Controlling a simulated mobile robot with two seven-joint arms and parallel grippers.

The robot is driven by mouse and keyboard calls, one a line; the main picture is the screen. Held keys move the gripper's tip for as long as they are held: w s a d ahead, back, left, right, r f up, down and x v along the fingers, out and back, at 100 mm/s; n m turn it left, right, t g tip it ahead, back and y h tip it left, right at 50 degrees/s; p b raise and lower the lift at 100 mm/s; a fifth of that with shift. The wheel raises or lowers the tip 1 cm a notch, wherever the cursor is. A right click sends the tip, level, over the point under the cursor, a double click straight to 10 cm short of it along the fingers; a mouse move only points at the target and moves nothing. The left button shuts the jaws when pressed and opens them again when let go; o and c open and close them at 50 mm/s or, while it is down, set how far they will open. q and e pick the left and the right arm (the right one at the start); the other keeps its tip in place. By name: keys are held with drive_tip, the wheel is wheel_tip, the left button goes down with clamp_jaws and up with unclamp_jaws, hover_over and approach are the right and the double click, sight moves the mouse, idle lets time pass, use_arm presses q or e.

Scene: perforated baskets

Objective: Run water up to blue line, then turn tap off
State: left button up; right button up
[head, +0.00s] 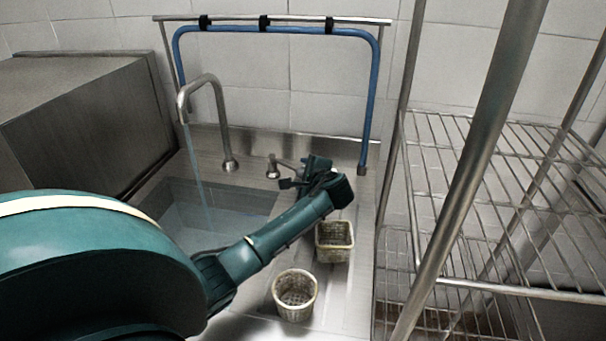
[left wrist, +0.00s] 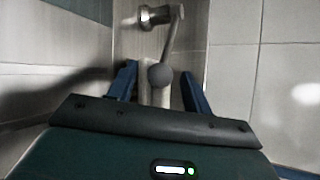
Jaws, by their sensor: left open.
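The curved metal tap (head: 205,92) stands behind the sink, and a thin stream of water (head: 200,178) falls from its spout. Water (head: 212,212) lies in the sink (head: 258,200), partly hidden by my left arm. I cannot make out a blue line in the sink. The tap handle (head: 273,166) stands right of the spout, its lever pointing toward my left gripper (head: 300,175). In the left wrist view, the lever's round knob (left wrist: 160,76) lies between the two open fingers of that gripper (left wrist: 158,88), with gaps on both sides. My right gripper is not in view.
A round perforated basket (head: 296,293) and a square one (head: 334,241) stand on the counter below my left arm. A wire shelf rack (head: 470,160) stands at right. A blue pipe (head: 371,110) arches behind the tap. A steel box (head: 85,110) stands at left.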

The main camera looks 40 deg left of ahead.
use_arm(q)
drive_tip(key=shift+w+a, duration=0.1)
drive_tip(key=shift+a, duration=0.1)
clamp_jaws()
idle(0.5)
